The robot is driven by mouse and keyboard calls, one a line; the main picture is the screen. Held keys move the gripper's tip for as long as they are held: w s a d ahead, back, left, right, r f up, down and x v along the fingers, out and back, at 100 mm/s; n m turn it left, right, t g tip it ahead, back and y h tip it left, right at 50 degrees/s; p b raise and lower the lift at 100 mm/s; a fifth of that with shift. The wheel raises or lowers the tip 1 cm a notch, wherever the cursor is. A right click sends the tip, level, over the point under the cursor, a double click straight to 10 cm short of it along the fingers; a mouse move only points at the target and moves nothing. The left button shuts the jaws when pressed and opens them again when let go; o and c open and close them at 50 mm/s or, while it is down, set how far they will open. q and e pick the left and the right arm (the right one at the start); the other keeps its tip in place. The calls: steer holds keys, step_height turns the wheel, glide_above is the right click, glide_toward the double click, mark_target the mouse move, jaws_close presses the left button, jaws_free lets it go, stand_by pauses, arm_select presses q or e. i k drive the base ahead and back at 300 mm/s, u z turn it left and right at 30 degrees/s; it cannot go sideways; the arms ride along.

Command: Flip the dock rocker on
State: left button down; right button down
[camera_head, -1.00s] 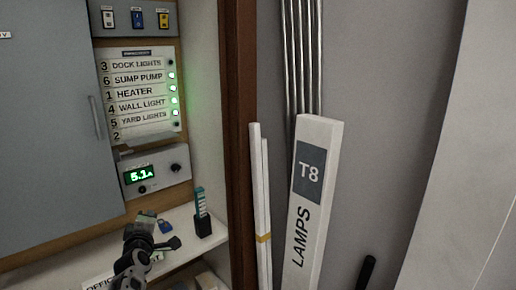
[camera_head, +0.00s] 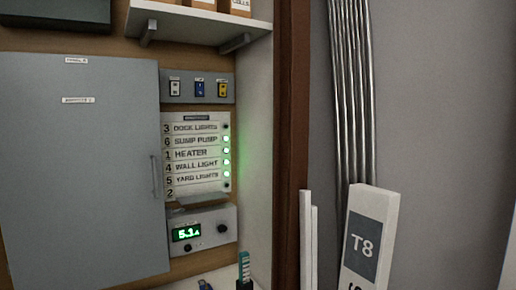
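A grey switch plate (camera_head: 188,99) is on the wooden back panel, right of the grey cabinet door. It carries three rockers: a white one (camera_head: 175,88), a blue one (camera_head: 200,89) and a yellow one (camera_head: 222,89). The small labels above them are too blurred to read, so I cannot tell which is the dock rocker. Below, a label board (camera_head: 196,155) lists circuits; the lamp beside DOCK LIGHTS (camera_head: 226,127) is dark, while several lamps below it glow green. Neither gripper is in view.
The closed grey cabinet door (camera_head: 85,180) fills the left. A meter box (camera_head: 203,232) with a green display sits below the board. A shelf (camera_head: 200,20) juts out above the switches. A brown post (camera_head: 291,150), metal tubes (camera_head: 352,90) and a T8 carton (camera_head: 368,240) stand to the right.

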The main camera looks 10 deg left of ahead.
mark_target(175, 85)
steer(key=k, duration=0.5)
steer(key=u, duration=1.1)
steer(key=i, duration=1.05)
steer(key=z, duration=0.9)
